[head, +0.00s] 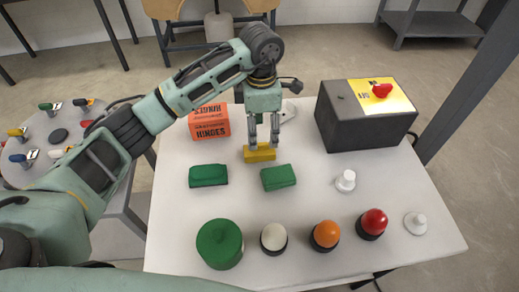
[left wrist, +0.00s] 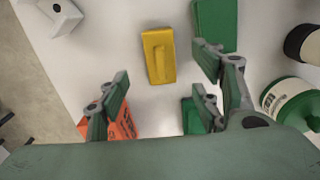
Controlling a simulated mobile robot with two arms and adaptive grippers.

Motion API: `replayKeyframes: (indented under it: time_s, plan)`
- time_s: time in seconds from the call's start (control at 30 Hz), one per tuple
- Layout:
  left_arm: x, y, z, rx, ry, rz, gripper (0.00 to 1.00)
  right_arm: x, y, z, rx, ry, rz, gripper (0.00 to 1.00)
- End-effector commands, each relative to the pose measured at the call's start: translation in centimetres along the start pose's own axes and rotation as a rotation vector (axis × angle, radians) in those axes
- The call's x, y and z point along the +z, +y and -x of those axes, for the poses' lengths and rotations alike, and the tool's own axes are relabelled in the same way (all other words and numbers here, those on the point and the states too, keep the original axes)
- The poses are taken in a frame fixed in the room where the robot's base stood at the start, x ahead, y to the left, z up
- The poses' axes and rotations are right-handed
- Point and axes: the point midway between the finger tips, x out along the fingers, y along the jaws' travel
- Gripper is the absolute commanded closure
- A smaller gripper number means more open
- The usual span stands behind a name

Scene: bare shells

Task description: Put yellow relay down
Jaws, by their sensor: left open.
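The yellow relay (head: 259,154) is a small block lying on the white table, towards its far side. In the left wrist view the yellow relay (left wrist: 158,56) shows whole, with no finger across it. My left gripper (head: 263,142) points down just over the relay with its fingers apart. In the left wrist view the open fingers of the left gripper (left wrist: 162,80) stand to either side, with nothing held between them. Whether a fingertip touches the relay cannot be told. My right gripper is not in view.
Two green blocks (head: 208,175) (head: 278,177) lie nearer. A green canister (head: 220,243) and white, orange and red domes line the front. The table (head: 320,190) has bare room mid-right.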

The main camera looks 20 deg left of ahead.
Motion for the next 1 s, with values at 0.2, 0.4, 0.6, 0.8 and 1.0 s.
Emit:
replayKeyframes:
  time_s: [0.2, 0.4, 0.6, 0.8, 1.0]
  plan:
    - [-0.1, -0.1, -2.2, 0.0, 0.008, 0.001, 0.41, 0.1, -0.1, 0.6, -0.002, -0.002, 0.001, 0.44]
    - [-0.4, -0.2, -4.6, -0.004, 0.008, 0.001, 0.41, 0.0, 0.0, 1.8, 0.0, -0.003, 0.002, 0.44]
    - [-0.5, -0.1, -7.2, 0.0, 0.005, 0.0, 0.41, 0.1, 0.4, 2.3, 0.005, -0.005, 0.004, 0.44]
    - [-0.5, -0.1, -7.7, 0.002, 0.004, -0.001, 0.41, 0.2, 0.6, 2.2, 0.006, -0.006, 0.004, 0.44]
    - [-0.5, -0.1, -7.7, 0.002, 0.004, -0.001, 0.51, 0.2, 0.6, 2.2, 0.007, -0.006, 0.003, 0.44]
